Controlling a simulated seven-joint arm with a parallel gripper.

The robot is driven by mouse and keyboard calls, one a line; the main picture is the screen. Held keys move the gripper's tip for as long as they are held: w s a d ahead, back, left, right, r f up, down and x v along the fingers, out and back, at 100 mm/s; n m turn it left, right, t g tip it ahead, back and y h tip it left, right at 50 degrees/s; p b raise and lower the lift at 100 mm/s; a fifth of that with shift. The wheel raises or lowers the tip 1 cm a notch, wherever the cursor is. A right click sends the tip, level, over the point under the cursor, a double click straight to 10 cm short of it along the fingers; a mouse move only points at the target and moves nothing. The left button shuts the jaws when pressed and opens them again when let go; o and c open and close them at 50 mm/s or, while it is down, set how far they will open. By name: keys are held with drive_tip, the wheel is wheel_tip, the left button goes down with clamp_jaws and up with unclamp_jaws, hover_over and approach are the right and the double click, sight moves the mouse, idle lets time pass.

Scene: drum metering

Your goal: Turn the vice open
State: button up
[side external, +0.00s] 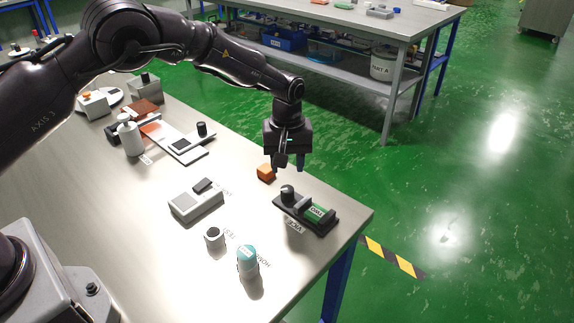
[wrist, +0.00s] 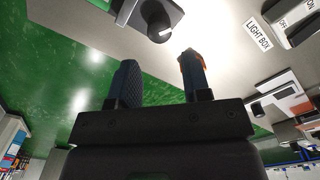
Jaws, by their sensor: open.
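The vice (side external: 303,214) stands near the table's right edge in the side view, with a dark base, a round black knob at its left end and a green labelled block between its jaws. Part of it, with a dark round knob, shows at the top of the wrist view (wrist: 155,16). My gripper (side external: 289,166) is open and empty. It hangs pointing down, above and behind the vice, apart from it. Its two fingers also show in the wrist view (wrist: 160,72).
A small orange block (side external: 266,173) sits beside the vice, partly behind a finger in the wrist view. A grey box with a dark switch (side external: 196,201), a small grey cylinder (side external: 214,238) and a teal-topped bottle (side external: 248,262) stand to the left and front.

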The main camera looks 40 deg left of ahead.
sight(287, 188)
wheel_tip(287, 188, up, 5)
drive_tip(key=m, duration=1.2)
wheel_tip(287, 188, down, 13)
drive_tip(key=shift+f, duration=0.1)
drive_tip(key=shift+c, duration=0.2)
drive_tip(key=c, duration=0.6)
